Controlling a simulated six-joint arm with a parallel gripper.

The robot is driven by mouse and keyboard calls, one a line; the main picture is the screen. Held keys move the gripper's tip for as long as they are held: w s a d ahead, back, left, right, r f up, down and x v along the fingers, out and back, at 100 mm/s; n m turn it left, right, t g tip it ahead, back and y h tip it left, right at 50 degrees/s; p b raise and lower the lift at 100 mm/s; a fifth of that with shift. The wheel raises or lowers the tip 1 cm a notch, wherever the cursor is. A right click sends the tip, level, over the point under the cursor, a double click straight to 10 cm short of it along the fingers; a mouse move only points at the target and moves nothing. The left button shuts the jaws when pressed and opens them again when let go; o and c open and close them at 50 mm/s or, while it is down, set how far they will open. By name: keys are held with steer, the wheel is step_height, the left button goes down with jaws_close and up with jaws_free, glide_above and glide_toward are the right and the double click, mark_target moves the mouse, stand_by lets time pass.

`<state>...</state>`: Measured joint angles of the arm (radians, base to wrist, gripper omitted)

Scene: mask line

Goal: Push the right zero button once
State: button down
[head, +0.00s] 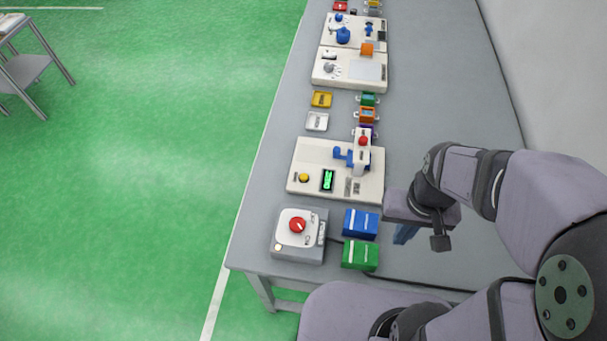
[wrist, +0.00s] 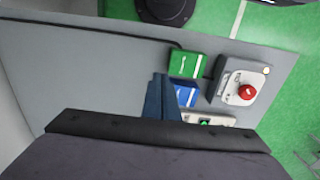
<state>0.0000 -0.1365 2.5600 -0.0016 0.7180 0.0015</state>
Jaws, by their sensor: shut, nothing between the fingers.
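In the head view the near white station (head: 315,155) carries a green-lit display (head: 327,180), a yellow button (head: 304,177), a blue fixture (head: 343,154) and a red knob (head: 363,141). Two small grey panels (head: 352,187) sit right of the display. No zero label is readable, so I cannot tell which part is the right zero button. My gripper (head: 404,234) is shut and empty over the table, right of the blue box and apart from the station. In the wrist view its blue fingers (wrist: 160,98) are together, and the wrist hides most of the station.
A blue box (head: 361,223) and a green box (head: 360,255) stand between my gripper and a grey box with a red button (head: 297,225). A second station (head: 350,69) and several small coloured bins lie farther along. A wall runs along the right.

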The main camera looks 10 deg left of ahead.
steer(key=shift+a, duration=0.1)
steer(key=a+f+g, duration=0.1)
steer(key=s+a+f+g, duration=0.1)
steer(key=f, duration=0.1)
steer(key=s+a+f, duration=0.1)
steer(key=shift+s+f+n+g+p, duration=0.2)
steer(key=shift+f+n+g+p, duration=0.1)
steer(key=shift+f+g+p, duration=0.1)
steer(key=w+a+f+m+y, duration=0.2)
steer(key=w+a+m+y, duration=0.25)
steer(key=a, duration=0.55)
steer(key=w+a+r+m+t+y, duration=0.2)
steer(key=w+a+r+m, duration=0.1)
steer(key=w, duration=0.5)
steer(key=w+a+r+m+t+y, duration=0.2)
steer(key=w+a+m, duration=0.3)
steer(key=w, duration=0.4)
steer(key=shift+w+a+r+m+t, duration=0.35)
steer(key=shift+a+r+t, duration=0.15)
steer(key=shift+a+t, duration=0.3)
steer(key=shift+s+f, duration=0.1)
